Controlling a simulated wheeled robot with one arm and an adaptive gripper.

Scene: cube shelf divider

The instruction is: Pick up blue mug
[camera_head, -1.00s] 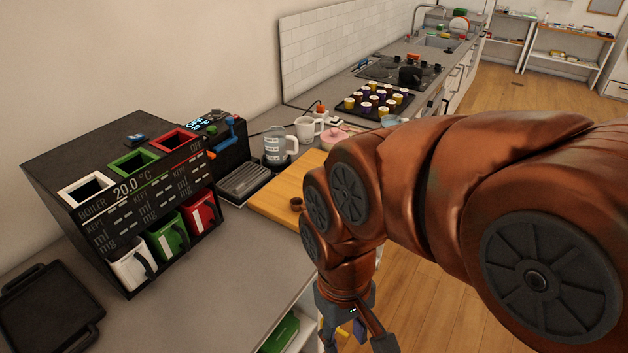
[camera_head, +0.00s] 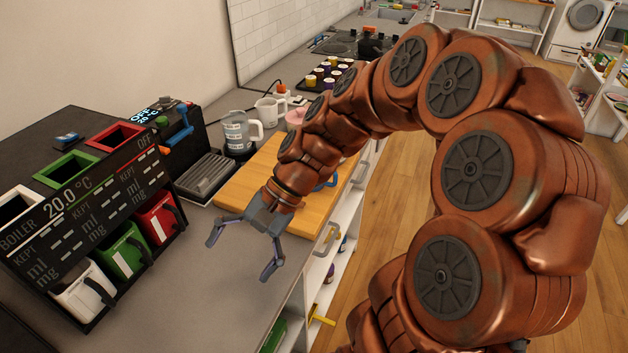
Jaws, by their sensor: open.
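A blue curved piece (camera_head: 328,182) shows at the edge of my arm over the wooden board. It looks like part of the blue mug, perhaps its handle, but my arm hides the rest. My gripper (camera_head: 238,260) is open and empty, with its fingers spread and pointing down. It is over the grey counter, to the left of the blue piece and nearer the camera. I cannot tell its exact height above the counter.
A black boiler machine (camera_head: 95,215) holding white, green and red mugs stands at left. A wooden board (camera_head: 240,185) lies on the counter. Behind it are a glass jug (camera_head: 237,132) and a white mug (camera_head: 270,108). Open shelves (camera_head: 318,268) are below the counter's right edge.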

